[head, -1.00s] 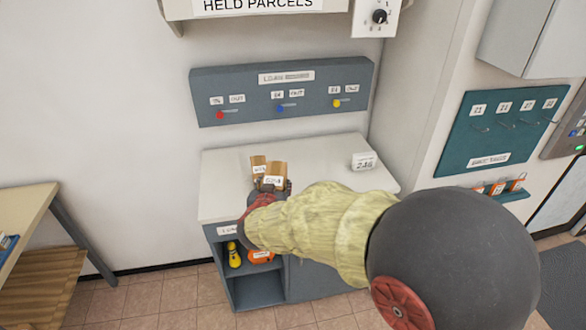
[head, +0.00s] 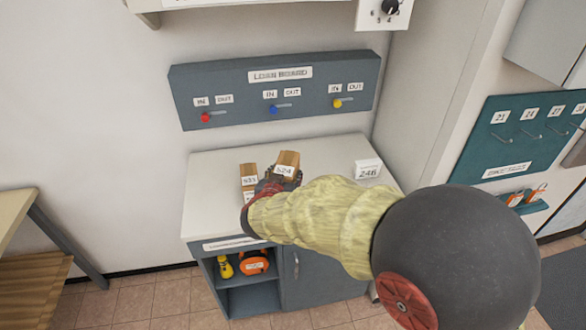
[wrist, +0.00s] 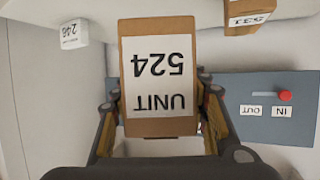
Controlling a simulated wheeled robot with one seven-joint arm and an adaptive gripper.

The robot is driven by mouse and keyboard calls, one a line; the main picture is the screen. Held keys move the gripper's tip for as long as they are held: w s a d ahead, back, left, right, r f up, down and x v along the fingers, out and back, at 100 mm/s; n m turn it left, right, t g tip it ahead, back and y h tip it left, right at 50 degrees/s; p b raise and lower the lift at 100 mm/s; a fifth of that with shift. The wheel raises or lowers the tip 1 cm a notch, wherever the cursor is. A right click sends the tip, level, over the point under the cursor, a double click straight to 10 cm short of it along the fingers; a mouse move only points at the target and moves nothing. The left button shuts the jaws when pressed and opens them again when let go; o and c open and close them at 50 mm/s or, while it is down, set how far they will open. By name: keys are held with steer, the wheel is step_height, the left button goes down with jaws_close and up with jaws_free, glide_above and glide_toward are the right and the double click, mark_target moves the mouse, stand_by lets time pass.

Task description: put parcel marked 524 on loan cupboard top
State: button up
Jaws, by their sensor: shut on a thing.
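The parcel marked 524 (head: 287,160) is a brown box with a white label. My gripper (head: 280,184) is shut on it above the loan cupboard top (head: 325,152). In the wrist view the parcel (wrist: 160,75) sits between the fingers, its label reading "UNIT 524" upside down. I cannot tell whether its base touches the top. A second brown parcel (head: 248,176), its label seeming to read 531, stands on the cupboard top just left of it. It also shows in the wrist view (wrist: 248,12).
A white box marked 246 (head: 367,169) stands at the right of the top. The grey loan board (head: 275,88) with coloured levers is on the wall behind. Open shelves below hold a yellow torch (head: 225,267) and an orange item (head: 254,262). The top's back middle is clear.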

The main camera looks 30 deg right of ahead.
steer(key=f+b+x, duration=0.1)
steer(key=b+x, duration=0.1)
steer(key=x, duration=0.3)
steer(key=s+f+b+x, duration=0.1)
steer(key=b+x, duration=0.1)
steer(key=x, duration=0.3)
steer(key=f+b+x, duration=0.1)
steer(key=b+x, duration=0.2)
steer(key=x, duration=0.3)
steer(key=shift+s+f, duration=0.1)
steer(key=shift+s, duration=0.25)
steer(key=shift+f+b, duration=1)
steer(key=shift+f, duration=0.5)
steer(key=shift+f, duration=0.15)
steer(key=o, duration=1.5)
steer(key=shift+o, duration=0.5)
